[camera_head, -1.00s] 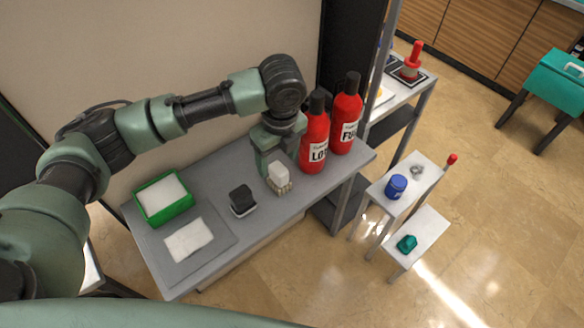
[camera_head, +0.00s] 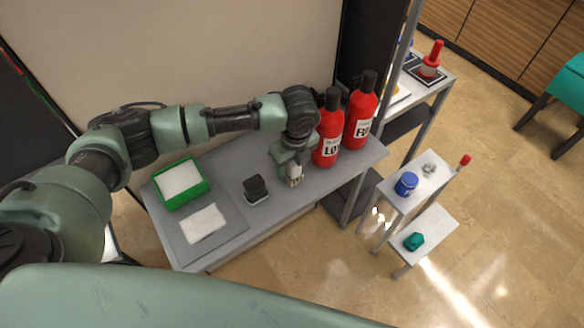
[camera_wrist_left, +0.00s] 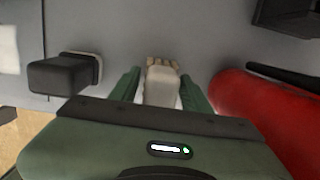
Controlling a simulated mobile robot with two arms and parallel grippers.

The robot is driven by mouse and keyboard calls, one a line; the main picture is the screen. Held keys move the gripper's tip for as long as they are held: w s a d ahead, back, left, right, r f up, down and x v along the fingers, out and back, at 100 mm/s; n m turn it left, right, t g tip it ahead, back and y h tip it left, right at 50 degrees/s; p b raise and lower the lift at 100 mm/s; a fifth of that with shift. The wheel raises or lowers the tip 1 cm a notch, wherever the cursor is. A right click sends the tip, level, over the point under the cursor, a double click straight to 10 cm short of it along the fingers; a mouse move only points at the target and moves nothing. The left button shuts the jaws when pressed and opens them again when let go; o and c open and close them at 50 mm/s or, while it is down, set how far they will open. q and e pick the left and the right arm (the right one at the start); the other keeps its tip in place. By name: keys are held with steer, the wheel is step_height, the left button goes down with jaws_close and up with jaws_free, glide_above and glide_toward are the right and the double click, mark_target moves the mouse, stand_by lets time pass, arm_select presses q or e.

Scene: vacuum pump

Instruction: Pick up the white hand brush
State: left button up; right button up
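The white hand brush (camera_head: 295,173) with tan bristles stands on the grey table, near the red bottles. My left gripper (camera_head: 290,168) is down at it in the head view and partly hides it. In the left wrist view the brush (camera_wrist_left: 162,85) sits between the two green fingers of my left gripper (camera_wrist_left: 160,90). The fingers are apart, one on each side of the brush, with a narrow gap on the left; the right finger is very close to it. My right gripper is in neither view.
A black block-shaped tool (camera_head: 255,188) stands left of the brush. A green tray (camera_head: 181,183) and a white pad (camera_head: 204,223) lie at the left.

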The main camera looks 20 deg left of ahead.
arm_select(q)
jaws_close()
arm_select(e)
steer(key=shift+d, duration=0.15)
arm_select(q)
steer(key=shift+r, duration=0.1)
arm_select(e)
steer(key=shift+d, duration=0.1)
